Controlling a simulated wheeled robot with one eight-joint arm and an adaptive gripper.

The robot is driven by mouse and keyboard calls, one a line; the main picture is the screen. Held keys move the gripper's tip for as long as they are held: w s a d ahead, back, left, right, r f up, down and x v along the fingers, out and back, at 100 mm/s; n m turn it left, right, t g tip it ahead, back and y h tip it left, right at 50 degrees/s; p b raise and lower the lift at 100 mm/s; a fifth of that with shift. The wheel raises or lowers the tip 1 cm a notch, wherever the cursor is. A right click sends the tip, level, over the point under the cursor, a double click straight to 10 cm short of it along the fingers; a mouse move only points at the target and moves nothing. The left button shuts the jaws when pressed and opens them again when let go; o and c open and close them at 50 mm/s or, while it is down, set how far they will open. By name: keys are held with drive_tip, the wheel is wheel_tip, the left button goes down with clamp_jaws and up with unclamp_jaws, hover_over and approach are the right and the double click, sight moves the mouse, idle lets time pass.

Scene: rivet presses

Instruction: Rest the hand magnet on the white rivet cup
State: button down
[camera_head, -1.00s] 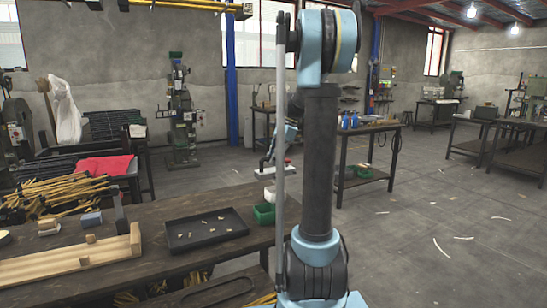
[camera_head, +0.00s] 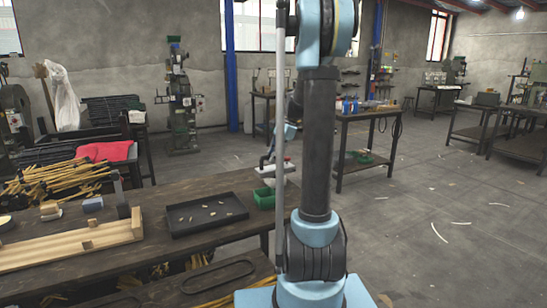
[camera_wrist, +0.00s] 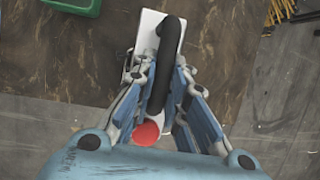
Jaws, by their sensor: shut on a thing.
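The hand magnet has a white plate, a black handle and a red knob. In the wrist view the magnet (camera_wrist: 167,48) is between the fingers of my gripper (camera_wrist: 160,78), which is shut on the black handle. In the head view the magnet (camera_head: 265,170) hangs at the far right end of the bench, just above the white rivet cup (camera_head: 270,182). The cup is mostly hidden by the magnet and the green cup. I cannot tell whether magnet and cup touch. My gripper (camera_head: 273,153) is partly hidden by my arm.
A green cup (camera_head: 264,199) stands in front of the white one; it also shows in the wrist view (camera_wrist: 75,5). A dark tray (camera_head: 180,232) with several rivets lies left of it. A wooden fixture (camera_head: 70,247) lies on the bench (camera_head: 160,197).

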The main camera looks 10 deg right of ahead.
drive_tip(key=c, duration=1.5)
unclamp_jaws()
drive_tip(key=o, duration=1.5)
drive_tip(key=v, duration=0.9)
